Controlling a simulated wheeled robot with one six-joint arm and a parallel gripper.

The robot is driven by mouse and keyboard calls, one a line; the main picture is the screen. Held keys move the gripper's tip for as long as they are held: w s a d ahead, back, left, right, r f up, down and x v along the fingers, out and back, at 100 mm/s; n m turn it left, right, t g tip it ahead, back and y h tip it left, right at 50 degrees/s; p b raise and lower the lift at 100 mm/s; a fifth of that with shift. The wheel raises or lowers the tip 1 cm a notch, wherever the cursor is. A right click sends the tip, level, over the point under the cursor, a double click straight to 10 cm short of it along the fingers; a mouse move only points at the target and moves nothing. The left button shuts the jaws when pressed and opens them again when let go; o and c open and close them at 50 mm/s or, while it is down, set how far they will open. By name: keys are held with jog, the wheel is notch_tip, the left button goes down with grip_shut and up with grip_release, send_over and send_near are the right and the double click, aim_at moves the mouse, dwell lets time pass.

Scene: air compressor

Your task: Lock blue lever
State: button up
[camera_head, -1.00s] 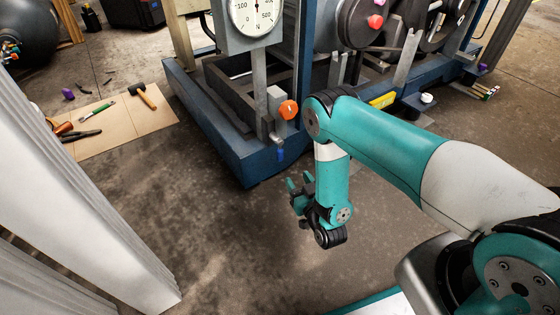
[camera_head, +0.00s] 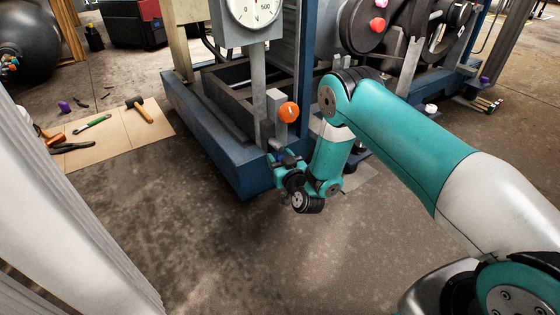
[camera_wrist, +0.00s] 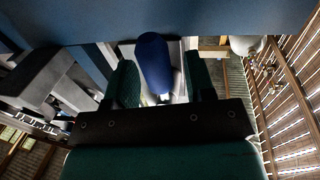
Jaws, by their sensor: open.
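The blue lever (camera_wrist: 153,62) shows large in the wrist view as a rounded blue handle in front of a pale metal plate. My gripper (camera_wrist: 162,72) is open, with one teal finger on each side of the lever. The lever lies between the fingers, closer to the left one; whether either touches it I cannot tell. In the head view my gripper (camera_head: 280,160) is at the front corner of the blue frame, below the orange knob (camera_head: 289,112). There the gripper largely covers the lever.
The blue compressor frame (camera_head: 215,150) stands right beside my gripper. A gauge box (camera_head: 248,22) is on a post above. Tools, including a hammer (camera_head: 140,110), lie on cardboard (camera_head: 100,140) at left. A pale ribbed panel (camera_head: 60,210) is at near left. The floor in front is clear.

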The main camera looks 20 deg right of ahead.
grip_shut()
